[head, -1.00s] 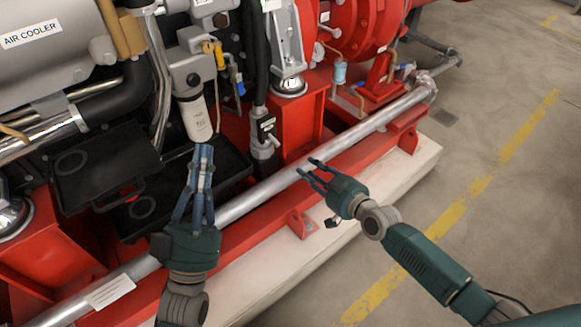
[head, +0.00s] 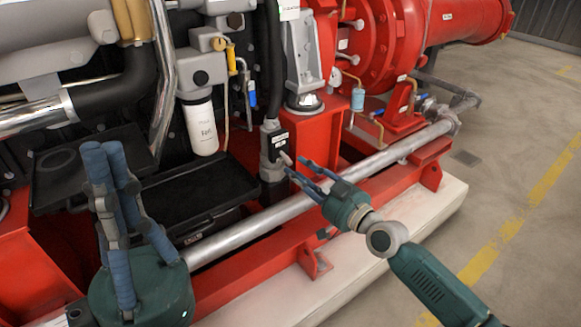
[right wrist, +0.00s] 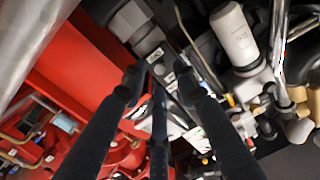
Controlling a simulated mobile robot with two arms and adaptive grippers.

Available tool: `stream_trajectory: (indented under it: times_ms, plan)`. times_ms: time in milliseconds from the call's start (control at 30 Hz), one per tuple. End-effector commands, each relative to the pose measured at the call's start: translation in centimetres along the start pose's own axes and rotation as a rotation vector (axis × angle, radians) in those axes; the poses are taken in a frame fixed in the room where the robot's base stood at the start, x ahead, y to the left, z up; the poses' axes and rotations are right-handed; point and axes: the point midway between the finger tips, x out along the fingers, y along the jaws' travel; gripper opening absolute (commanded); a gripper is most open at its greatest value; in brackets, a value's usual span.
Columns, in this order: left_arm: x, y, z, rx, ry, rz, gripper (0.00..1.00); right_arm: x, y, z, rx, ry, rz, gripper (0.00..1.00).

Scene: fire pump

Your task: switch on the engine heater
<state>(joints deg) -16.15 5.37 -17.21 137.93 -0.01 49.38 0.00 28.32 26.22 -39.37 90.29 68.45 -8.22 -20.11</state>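A grey heater unit (head: 272,168) stands low on the engine, with a black switch box (head: 278,145) bearing a white label and what looks like a small lever. My right gripper (head: 296,166) is open and empty, with its fingertips close in front of the switch box. I cannot tell whether they touch it. In the right wrist view the switch box (right wrist: 160,68) shows just beyond the spread fingers (right wrist: 160,85). The switch's exact position is too small to tell. My left gripper (head: 103,150) is open and empty, fingers pointing up, at the lower left in front of the engine.
A silver pipe (head: 270,213) and red base frame (head: 235,270) run below my right gripper. A white filter (head: 200,125) and black tray (head: 205,185) lie to the left of the heater. A red pump housing (head: 385,40) is at the right. The floor at the right is clear.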

Motion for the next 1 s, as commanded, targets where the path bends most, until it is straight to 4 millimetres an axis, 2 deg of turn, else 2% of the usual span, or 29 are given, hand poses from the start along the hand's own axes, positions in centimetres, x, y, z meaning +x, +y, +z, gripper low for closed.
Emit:
stream_trajectory:
  times_ms: [100, 300, 633, 667, 800, 1000]
  plan:
    - [0.1, 0.0, 0.1, 0.002, 0.015, 0.006, 0.0, 2.2, 0.0, 0.1, 0.001, 0.001, -0.001, 0.3]
    - [0.4, 0.1, 0.0, 0.004, 0.034, 0.013, 0.0, 4.2, 0.0, 0.1, 0.001, 0.0, 0.0, 0.3]
    - [0.7, 0.1, 0.1, 0.005, 0.037, 0.016, 0.0, 4.6, 0.0, 0.1, 0.0, -0.001, 0.0, 0.3]
    - [0.7, 0.1, 0.1, 0.005, 0.037, 0.016, 0.0, 4.6, 0.0, 0.1, 0.0, -0.001, 0.0, 0.28]
    - [0.7, 0.1, 0.1, 0.005, 0.037, 0.016, 0.0, 4.6, 0.0, 0.1, 0.0, -0.002, 0.0, 0.0]
    - [0.6, 0.1, 0.0, 0.005, 0.037, 0.015, 0.0, 4.5, -0.1, 0.3, 0.0, -0.007, -0.002, 0.0]
